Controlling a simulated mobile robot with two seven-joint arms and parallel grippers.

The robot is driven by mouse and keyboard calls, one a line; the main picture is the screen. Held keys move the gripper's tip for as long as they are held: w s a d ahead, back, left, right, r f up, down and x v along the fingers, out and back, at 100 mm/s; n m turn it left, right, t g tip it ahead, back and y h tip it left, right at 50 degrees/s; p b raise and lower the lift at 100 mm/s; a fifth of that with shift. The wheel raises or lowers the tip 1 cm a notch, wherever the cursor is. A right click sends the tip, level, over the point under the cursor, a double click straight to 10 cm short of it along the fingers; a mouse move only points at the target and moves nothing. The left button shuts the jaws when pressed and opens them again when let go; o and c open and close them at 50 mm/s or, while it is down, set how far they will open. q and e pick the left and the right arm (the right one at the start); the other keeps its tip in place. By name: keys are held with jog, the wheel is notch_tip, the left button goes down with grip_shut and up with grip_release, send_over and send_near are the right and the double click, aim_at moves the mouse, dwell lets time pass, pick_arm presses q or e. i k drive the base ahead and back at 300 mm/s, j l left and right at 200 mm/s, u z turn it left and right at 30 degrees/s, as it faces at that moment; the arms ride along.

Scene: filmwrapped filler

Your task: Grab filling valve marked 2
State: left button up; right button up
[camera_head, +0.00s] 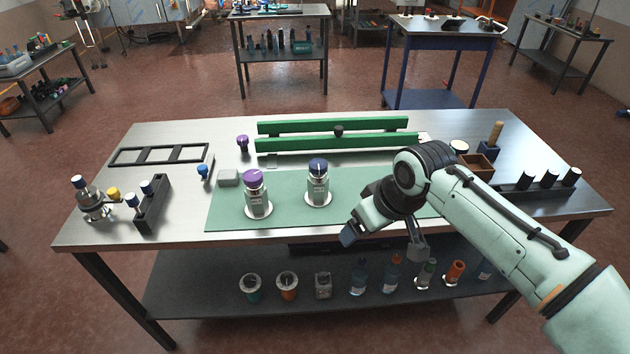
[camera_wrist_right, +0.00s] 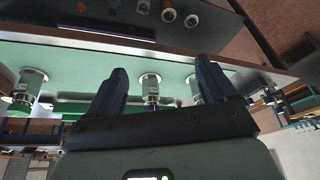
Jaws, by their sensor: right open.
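Two metal filling valves stand upright on the green mat (camera_head: 285,222): one with a purple cap (camera_head: 255,193) and one with a blue cap (camera_head: 318,183). Each has a small pale label; I cannot read the number on either. In the right wrist view, where the scene looks upside down, three valves show: one at the left (camera_wrist_right: 29,87), one between my fingers (camera_wrist_right: 151,88), one partly behind a finger (camera_wrist_right: 192,86). My right gripper (camera_head: 382,242) is open and empty at the table's front edge, right of the blue-capped valve. It shows in the wrist view (camera_wrist_right: 161,72). My left gripper is out of view.
A green rail (camera_head: 335,143) lies behind the mat. A black rack (camera_head: 152,205) and a metal fitting (camera_head: 92,200) stand at the left. A wooden box (camera_head: 476,164) and a black holder (camera_head: 535,192) are at the right. Several parts stand on the lower shelf (camera_head: 200,300).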

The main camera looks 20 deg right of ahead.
aim_at(318, 195)
jog(key=i, duration=0.85)
